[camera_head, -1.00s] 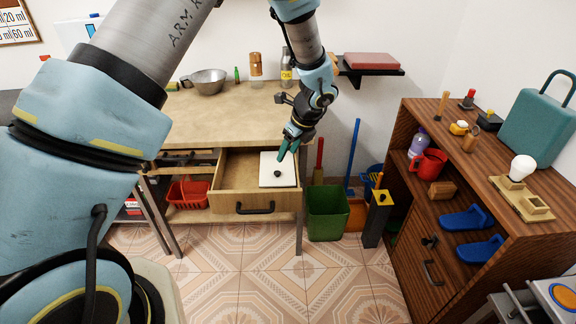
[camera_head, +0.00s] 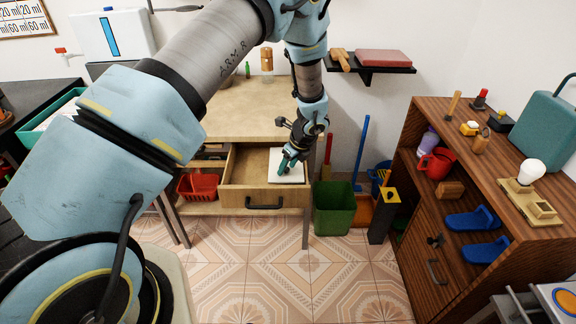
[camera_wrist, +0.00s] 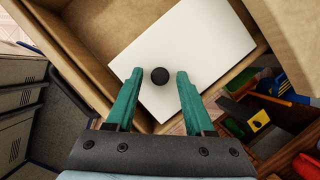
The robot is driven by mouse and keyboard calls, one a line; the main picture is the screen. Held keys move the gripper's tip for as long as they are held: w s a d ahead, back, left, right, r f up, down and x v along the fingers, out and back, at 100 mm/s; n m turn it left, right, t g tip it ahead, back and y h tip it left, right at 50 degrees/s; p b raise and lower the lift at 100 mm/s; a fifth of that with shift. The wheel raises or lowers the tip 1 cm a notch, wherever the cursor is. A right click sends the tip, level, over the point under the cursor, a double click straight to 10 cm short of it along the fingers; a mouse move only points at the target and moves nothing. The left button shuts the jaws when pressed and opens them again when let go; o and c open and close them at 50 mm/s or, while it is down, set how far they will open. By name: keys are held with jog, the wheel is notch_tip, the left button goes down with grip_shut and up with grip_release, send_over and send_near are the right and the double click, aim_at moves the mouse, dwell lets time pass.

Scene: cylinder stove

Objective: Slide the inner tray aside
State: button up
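The inner tray shows as a flat white panel (camera_head: 290,180) with a small black knob. It lies in the right part of the open wooden drawer (camera_head: 265,198); the drawer's left part is bare. In the wrist view the white panel (camera_wrist: 205,45) reaches toward the drawer's side wall, and its round black knob (camera_wrist: 160,76) is in full view. My gripper (camera_head: 285,168) is low over the panel. In the wrist view my gripper (camera_wrist: 157,80) is open, its green fingers on either side of the knob with gaps to both. The knob is hidden in the head view.
The drawer's walls (camera_wrist: 75,45) stand around the panel, and the tabletop (camera_head: 240,120) is above and behind it. A green bin (camera_head: 334,208) stands on the floor to the right. A red basket (camera_head: 198,186) is left of the drawer.

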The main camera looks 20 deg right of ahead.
grip_shut()
dwell(1.2)
